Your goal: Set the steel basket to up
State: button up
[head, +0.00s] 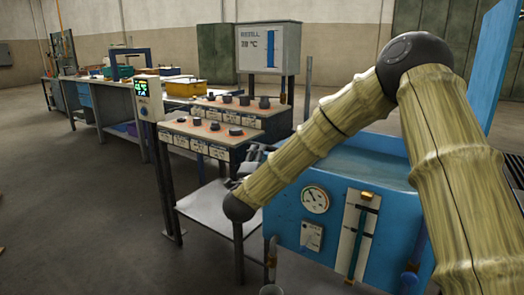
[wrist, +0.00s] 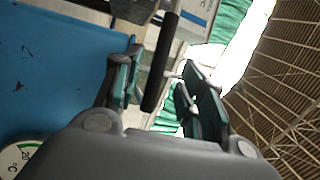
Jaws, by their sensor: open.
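The steel basket is not clearly visible in either view. A blue tank (head: 335,172) with a dial gauge stands at the right in the head view, and I cannot see into it. Its front has a pale slotted plate (head: 359,235) with a dark rod and a brass top. In the wrist view, my gripper (wrist: 157,75) is open, with its two fingers spread. A dark cylindrical bar (wrist: 161,62) shows in the gap between the fingers; I cannot tell how far ahead it is or whether anything touches it. The tank's blue side (wrist: 60,70) fills the left there.
A workbench (head: 110,95) is farther back. The floor (head: 70,220) at left is clear.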

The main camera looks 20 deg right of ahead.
jog(key=b+x, duration=0.1)
jog(key=x, duration=0.5)
jog(key=shift+w+d, duration=0.15)
jog(key=shift+w, duration=0.1)
grip_shut()
